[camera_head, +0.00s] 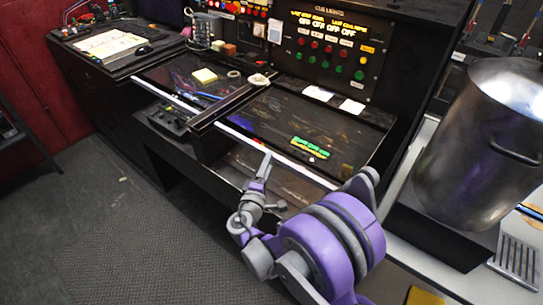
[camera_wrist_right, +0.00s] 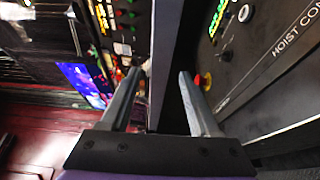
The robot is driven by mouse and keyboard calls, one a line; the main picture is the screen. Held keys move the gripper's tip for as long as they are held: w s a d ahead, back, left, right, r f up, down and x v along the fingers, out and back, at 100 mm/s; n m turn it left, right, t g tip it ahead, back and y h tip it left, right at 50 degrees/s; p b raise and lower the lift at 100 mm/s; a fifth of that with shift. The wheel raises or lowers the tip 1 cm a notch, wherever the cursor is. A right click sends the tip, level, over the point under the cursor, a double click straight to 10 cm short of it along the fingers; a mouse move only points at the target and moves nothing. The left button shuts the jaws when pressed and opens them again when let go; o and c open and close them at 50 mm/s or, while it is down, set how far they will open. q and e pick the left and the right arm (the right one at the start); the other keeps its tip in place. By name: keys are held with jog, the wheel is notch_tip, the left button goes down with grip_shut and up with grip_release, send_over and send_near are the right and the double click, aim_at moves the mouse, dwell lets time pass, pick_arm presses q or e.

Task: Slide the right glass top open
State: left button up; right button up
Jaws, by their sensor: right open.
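The right glass top (camera_head: 290,112) is a dark, reflective panel with a bright front edge, set in the console below the cue lights. I cannot tell whether the fingers touch that edge. The left glass top (camera_head: 190,78) lies beside it, past a dark divider. My left gripper is not in view.
A button panel (camera_head: 325,48) rises behind the right top. A large metal pot (camera_head: 485,145) stands at the right. The floor (camera_head: 120,215) at the left is clear.

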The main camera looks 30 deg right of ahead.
jog(key=shift+x, duration=2.25)
jog(key=shift+c, duration=0.3)
grip_shut()
